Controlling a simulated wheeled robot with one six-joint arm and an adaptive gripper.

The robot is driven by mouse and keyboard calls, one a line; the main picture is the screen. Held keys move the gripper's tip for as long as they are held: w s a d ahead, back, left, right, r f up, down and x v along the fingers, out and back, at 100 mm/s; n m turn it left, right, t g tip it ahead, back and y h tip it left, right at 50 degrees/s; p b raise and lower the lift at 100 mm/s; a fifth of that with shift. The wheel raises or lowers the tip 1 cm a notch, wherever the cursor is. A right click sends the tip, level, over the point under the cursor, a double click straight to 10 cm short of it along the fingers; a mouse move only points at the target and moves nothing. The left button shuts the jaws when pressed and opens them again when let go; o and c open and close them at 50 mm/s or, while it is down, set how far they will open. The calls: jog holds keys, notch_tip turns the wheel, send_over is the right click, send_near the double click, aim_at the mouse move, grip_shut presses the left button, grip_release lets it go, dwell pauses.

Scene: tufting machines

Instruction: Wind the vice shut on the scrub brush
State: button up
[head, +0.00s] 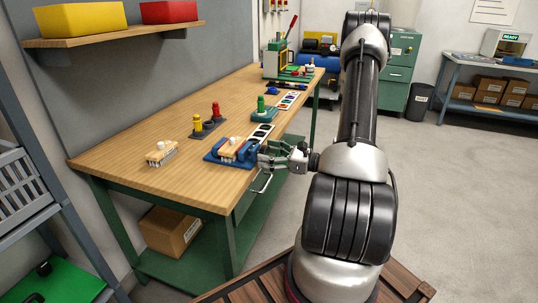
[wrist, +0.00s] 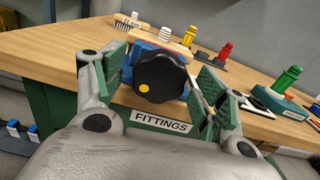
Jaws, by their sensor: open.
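The blue vice (head: 213,157) stands at the front edge of the wooden bench. A scrub brush (head: 230,147) with a wooden back and a pale knob sits between its jaws; whether the jaws press on it I cannot tell. In the wrist view the vice's dark lobed handwheel (wrist: 158,84) with a yellow dot faces me and hides most of the vice (wrist: 137,52). My gripper (wrist: 164,76) is open, one green-padded finger on each side of the handwheel, with gaps visible. In the head view my gripper (head: 270,158) is at the vice's right end.
Another brush (head: 161,153) lies on the bench to the left. A drawer labelled FITTINGS (wrist: 162,121) is below the bench edge. The bench's left end is clear.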

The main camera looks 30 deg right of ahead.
jog(key=c, duration=1)
jog(key=shift+c, duration=0.2)
jog(key=shift+m, duration=0.3)
jog(key=m, duration=1.3)
jog(key=shift+w+d+f+m, duration=0.1)
jog(key=shift+m, duration=0.2)
jog(key=m, duration=0.3)
jog(key=shift+m, duration=0.3)
jog(key=m, duration=0.6)
jog(key=shift+f, duration=0.1)
jog(key=shift+m, duration=0.3)
